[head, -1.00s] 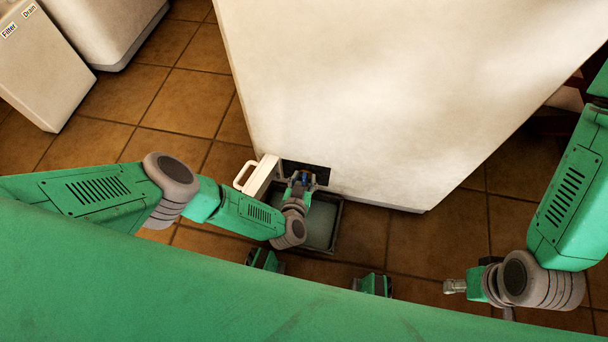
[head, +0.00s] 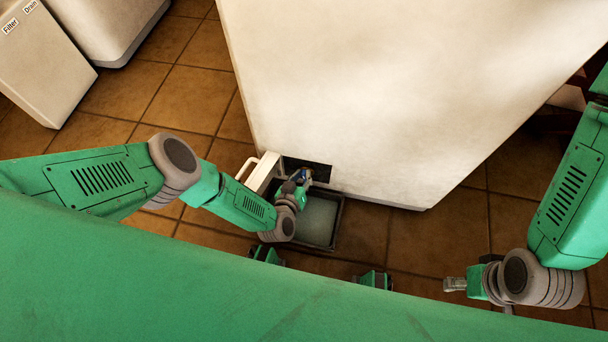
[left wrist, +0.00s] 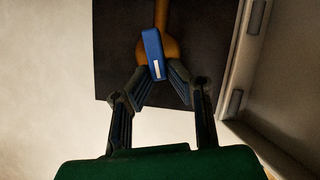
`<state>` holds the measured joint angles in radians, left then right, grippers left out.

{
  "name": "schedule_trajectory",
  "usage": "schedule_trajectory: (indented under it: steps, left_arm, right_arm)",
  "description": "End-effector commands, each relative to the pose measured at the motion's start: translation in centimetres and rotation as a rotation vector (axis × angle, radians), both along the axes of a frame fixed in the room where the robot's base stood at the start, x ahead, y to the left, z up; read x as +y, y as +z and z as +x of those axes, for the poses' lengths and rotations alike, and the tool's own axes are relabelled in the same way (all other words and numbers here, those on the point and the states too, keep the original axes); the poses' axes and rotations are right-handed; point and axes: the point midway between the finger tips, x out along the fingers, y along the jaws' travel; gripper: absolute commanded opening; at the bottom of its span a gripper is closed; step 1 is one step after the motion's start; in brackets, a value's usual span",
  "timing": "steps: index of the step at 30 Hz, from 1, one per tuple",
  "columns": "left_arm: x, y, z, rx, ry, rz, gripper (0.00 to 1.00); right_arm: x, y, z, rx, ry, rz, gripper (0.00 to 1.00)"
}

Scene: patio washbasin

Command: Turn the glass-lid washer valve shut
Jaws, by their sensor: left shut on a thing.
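The washer valve shows in the left wrist view as a blue handle (left wrist: 152,50) with a white mark on a brass-coloured body (left wrist: 171,48), inside a dark recess. The handle sits slightly tilted, its upper end leaning left. My left gripper (left wrist: 159,78) is shut on the lower end of the blue handle, one finger on each side. In the head view my left gripper (head: 301,180) reaches into the opening low on the white washer (head: 370,90), and the valve is mostly hidden. My right gripper (head: 455,284) hangs away at the right; its fingers are too small to judge.
The white hatch door (head: 263,172) stands open left of the opening. A dark-rimmed tray (head: 318,220) of greyish water or similar sits on the floor below it. A white panel labelled Filter and Drain (head: 40,70) is at upper left.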

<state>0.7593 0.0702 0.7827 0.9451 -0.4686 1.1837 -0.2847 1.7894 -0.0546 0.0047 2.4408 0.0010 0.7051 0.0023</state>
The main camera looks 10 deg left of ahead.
Motion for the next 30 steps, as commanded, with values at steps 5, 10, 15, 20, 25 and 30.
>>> schedule_trajectory:
  steps: [5, 10, 15, 20, 25, 30]
  left_arm:
    - [0.47, -0.19, -0.03, 0.000, 0.000, -0.123, 0.00]
    - [0.70, -0.33, -0.05, 0.000, 0.002, -0.221, 0.00]
    - [0.79, -0.43, -0.09, 0.000, 0.001, -0.287, 0.00]
    - [0.87, -0.48, -0.08, 0.001, 0.002, -0.316, 0.00]
    - [0.91, -0.49, -0.08, 0.001, 0.003, -0.325, 0.00]
    - [0.92, -0.51, -0.08, 0.001, 0.003, -0.324, 0.00]
  right_arm:
    - [0.00, 0.00, 0.00, 0.000, 0.000, 0.000, 0.40]
    - [0.00, 0.00, 0.00, 0.000, 0.000, 0.000, 0.40]
    - [0.00, -0.01, 0.00, 0.000, 0.000, 0.000, 0.40]
    - [0.00, -0.01, 0.00, 0.000, 0.000, 0.000, 0.40]
    - [0.00, -0.01, 0.00, 0.000, 0.000, 0.000, 0.40]
    - [0.00, -0.01, 0.00, 0.000, 0.000, 0.000, 0.40]
